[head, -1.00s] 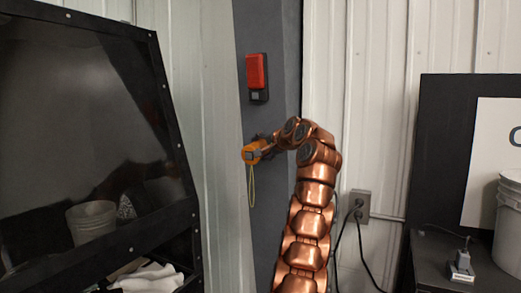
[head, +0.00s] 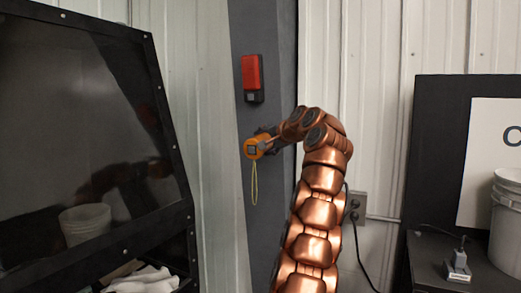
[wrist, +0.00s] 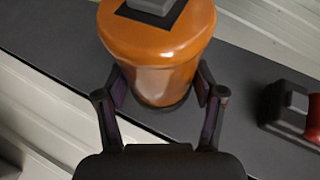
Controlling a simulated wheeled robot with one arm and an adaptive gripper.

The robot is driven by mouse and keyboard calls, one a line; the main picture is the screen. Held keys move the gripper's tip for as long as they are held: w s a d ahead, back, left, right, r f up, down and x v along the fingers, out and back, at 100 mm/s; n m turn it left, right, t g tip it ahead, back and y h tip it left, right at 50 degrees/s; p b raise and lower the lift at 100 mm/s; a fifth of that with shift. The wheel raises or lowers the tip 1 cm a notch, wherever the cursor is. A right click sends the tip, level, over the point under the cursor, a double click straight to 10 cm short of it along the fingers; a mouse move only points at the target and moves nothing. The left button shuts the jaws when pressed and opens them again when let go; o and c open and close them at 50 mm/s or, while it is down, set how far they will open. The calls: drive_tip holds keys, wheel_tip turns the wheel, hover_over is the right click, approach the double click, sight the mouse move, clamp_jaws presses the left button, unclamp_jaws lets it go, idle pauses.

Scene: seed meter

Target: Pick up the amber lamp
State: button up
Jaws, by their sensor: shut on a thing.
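The amber lamp (head: 251,148) is a short orange cylinder with a dark square and grey block on its face; a yellow cord loop hangs below it. In the head view it is in front of the dark grey post, below a red lamp. My gripper (head: 268,141) is at its right side. In the wrist view, the two fingers of my gripper (wrist: 160,82) close on opposite sides of the amber lamp (wrist: 160,62). Whether its back touches the post cannot be told.
The red lamp (head: 252,73) is fixed on the post (head: 272,60) above; it also shows at the right of the wrist view (wrist: 312,118). A black-framed dark panel (head: 75,120) stands left. A black bench (head: 425,262) with white buckets (head: 506,225) stands right.

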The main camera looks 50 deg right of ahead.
drive_tip(key=s+a+r+b, duration=0.4)
drive_tip(key=s+a, duration=0.3)
drive_tip(key=s, duration=0.3)
drive_tip(key=shift+s+a, duration=0.15)
drive_tip(key=shift+s, duration=0.1)
idle(0.8)
